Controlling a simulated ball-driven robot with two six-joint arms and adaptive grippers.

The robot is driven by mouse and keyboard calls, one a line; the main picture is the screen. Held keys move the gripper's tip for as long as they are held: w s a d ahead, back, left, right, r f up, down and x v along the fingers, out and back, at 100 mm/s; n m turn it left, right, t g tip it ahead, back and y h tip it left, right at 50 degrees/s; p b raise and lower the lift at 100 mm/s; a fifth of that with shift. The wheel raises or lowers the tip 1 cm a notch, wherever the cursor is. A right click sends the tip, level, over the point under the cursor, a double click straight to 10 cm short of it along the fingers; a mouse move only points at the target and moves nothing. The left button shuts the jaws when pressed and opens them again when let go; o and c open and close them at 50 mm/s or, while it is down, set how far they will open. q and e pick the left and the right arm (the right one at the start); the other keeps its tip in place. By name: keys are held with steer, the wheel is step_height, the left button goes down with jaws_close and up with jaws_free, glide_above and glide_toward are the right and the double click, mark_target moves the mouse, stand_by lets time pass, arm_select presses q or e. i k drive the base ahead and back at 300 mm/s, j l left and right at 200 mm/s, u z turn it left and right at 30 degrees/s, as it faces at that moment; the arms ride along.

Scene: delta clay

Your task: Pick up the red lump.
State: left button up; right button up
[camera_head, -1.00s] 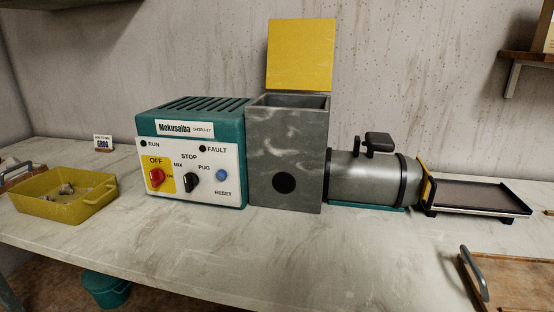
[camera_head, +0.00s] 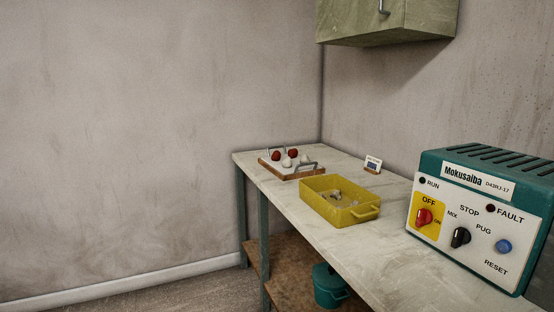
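Two dark red lumps show at the far left end of the bench, one red lump (camera_head: 276,155) at the left and another red lump (camera_head: 293,153) just right of it. They are on a wooden tray (camera_head: 268,165) with metal handles, together with whitish lumps (camera_head: 287,162). The lumps are small in the view, so their exact shape is hard to tell. Neither of my grippers is in view.
A yellow bin (camera_head: 337,214) with greyish bits inside stands on the bench (camera_head: 368,246) in front of the tray. A small card (camera_head: 373,165) stands behind it. A teal machine (camera_head: 480,215) is at the right. A teal bucket (camera_head: 330,287) is below. Open floor lies left.

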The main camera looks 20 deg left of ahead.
mark_target(276, 157)
steer(key=i+j+u, duration=0.35)
steer(key=i+j, duration=0.5)
